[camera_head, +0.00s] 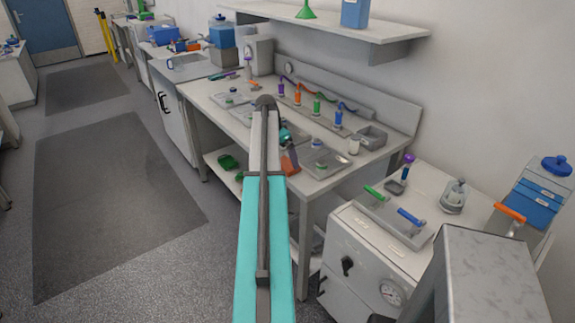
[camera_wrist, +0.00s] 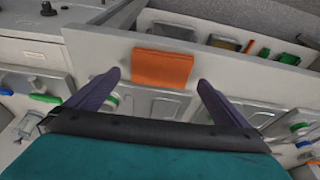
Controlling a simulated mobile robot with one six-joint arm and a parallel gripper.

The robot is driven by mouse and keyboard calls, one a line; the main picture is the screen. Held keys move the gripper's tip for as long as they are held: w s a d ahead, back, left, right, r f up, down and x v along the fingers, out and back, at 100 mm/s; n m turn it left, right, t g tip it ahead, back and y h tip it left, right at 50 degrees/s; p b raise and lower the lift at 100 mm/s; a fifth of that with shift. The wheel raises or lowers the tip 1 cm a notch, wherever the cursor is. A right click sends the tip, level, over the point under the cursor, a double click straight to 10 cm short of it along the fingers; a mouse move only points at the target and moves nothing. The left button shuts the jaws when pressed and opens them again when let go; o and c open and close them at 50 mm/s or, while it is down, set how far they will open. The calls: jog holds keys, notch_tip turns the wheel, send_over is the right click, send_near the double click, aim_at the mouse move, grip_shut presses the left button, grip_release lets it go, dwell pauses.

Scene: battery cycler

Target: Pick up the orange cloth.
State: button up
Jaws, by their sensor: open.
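The orange cloth (camera_wrist: 162,68) hangs flat over the pale front edge of the bench in the wrist view. It also shows in the head view as a small orange patch (camera_head: 290,164) at the bench's front edge, partly hidden by my arm. My gripper (camera_wrist: 158,80) is open and empty. Its two dark fingers are spread, one on each side of the cloth in the wrist view. I cannot tell how far the fingertips are from the cloth in depth.
Metal trays (camera_head: 324,163) lie on the bench close behind the cloth. A shelf with green items (camera_head: 228,162) lies below the bench top. A white cabinet (camera_head: 350,245) with a tray and bottles stands to the right. The floor at left is open.

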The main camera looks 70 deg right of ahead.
aim_at(287, 164)
jog(key=shift+p+x, duration=0.7)
jog(key=shift+x, duration=1.2)
jog(key=shift+w, duration=0.1)
jog(key=c, duration=0.9)
